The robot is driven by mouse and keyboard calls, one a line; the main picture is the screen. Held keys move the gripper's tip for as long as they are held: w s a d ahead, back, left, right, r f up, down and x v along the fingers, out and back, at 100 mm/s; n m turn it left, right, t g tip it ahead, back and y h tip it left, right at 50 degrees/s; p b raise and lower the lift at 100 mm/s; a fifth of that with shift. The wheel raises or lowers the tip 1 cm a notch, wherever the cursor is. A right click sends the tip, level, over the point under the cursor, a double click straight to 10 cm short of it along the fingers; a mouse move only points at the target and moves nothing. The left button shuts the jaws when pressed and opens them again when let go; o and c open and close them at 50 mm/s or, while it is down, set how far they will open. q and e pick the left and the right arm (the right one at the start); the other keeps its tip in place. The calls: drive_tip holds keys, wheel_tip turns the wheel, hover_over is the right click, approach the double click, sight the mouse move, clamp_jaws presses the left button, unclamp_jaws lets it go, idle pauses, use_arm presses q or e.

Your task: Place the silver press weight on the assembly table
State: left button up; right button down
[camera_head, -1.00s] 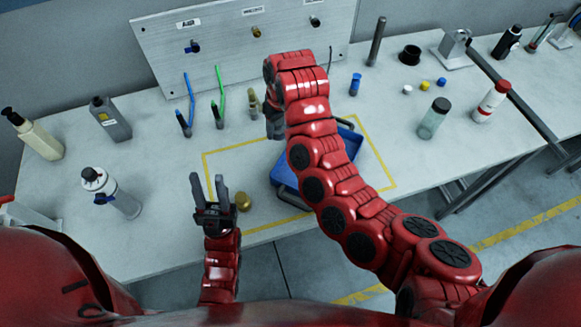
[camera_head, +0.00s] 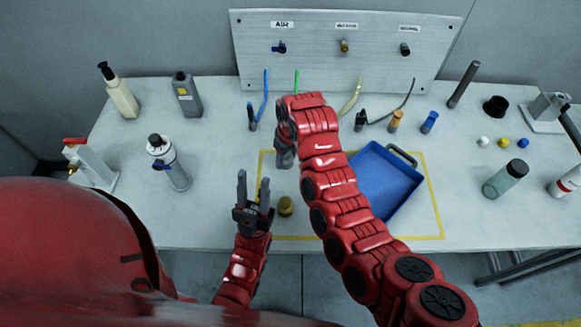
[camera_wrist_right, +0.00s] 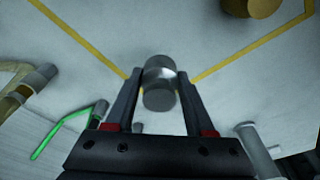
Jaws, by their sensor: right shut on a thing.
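The silver press weight (camera_wrist_right: 160,84) is a short grey metal cylinder between the two fingers of my right gripper (camera_wrist_right: 155,90), which is shut on it. In the head view my right gripper (camera_head: 285,155) points down over the back left corner of the yellow outline, and the weight is hidden there. Whether the weight touches the assembly table (camera_head: 215,215) I cannot tell. My left gripper (camera_head: 253,192) is open and empty near the front left of the outline, fingers pointing up.
A brass piece (camera_head: 286,207) stands just right of my left gripper. A blue tray (camera_head: 385,182) lies right of my right arm. Behind are a grey panel (camera_head: 340,60) and several cables. Bottles stand at both sides.

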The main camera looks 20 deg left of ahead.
sight(289, 155)
drive_tip(key=shift+w+f+b, duration=0.1)
drive_tip(key=shift+f+b, duration=0.5)
drive_tip(key=shift+f, duration=1.7)
drive_tip(key=shift+f, duration=0.1)
drive_tip(key=shift+c, duration=1.3)
unclamp_jaws()
drive_tip(key=r+p, duration=0.2)
drive_tip(key=r, duration=0.2)
drive_tip(key=d+r+p, duration=0.1)
drive_tip(key=r+p, duration=0.1)
drive_tip(key=r, duration=0.2)
drive_tip(key=s+r+p, duration=0.1)
drive_tip(key=r, duration=0.3)
drive_tip(key=shift+d+r+p, duration=0.1)
drive_tip(key=shift+d+p, duration=0.15)
drive_tip(key=shift+p, duration=0.15)
